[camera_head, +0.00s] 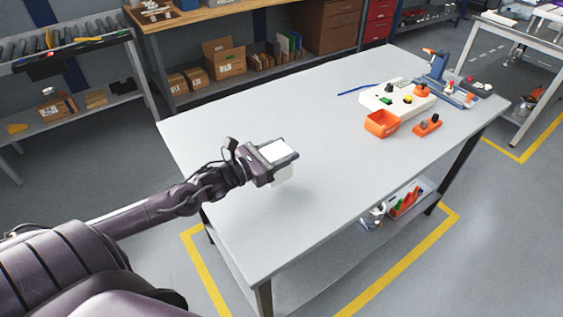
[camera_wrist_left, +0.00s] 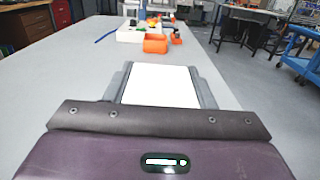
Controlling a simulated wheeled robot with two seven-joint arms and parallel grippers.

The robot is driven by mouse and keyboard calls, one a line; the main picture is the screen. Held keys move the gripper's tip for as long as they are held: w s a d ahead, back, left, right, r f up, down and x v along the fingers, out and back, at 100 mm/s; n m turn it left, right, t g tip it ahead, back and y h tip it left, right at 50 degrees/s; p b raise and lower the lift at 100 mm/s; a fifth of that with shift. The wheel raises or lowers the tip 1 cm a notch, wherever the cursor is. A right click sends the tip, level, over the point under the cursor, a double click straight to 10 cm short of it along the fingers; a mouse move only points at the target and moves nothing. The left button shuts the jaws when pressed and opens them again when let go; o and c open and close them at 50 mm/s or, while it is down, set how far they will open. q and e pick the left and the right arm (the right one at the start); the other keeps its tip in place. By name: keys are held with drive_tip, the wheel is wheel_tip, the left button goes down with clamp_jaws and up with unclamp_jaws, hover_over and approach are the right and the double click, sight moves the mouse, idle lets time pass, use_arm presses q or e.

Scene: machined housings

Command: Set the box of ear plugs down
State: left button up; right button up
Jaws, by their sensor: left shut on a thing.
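The box of ear plugs looks like a plain white box (camera_head: 276,151) in the head view. My left gripper (camera_head: 284,160) is shut on it, over the left part of the grey table (camera_head: 330,130). A soft shadow lies on the tabletop below the box, and a small gap seems to show between them. In the left wrist view the white box (camera_wrist_left: 161,86) sits between the two grey fingers of my left gripper (camera_wrist_left: 162,85). Its underside is hidden. My right gripper is not in view.
An orange bin (camera_head: 382,123), an orange block with a black knob (camera_head: 427,125), a white control box with buttons (camera_head: 396,98) and a blue fixture (camera_head: 436,66) stand at the table's far right. The table's middle is clear.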

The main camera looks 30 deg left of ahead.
use_arm(q)
wheel_tip(320, 180, down, 4)
drive_tip(key=shift+r, duration=0.2)
drive_tip(key=shift+f, duration=0.3)
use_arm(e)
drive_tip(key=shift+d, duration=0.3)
use_arm(q)
drive_tip(key=shift+f, duration=0.15)
drive_tip(key=o, duration=1)
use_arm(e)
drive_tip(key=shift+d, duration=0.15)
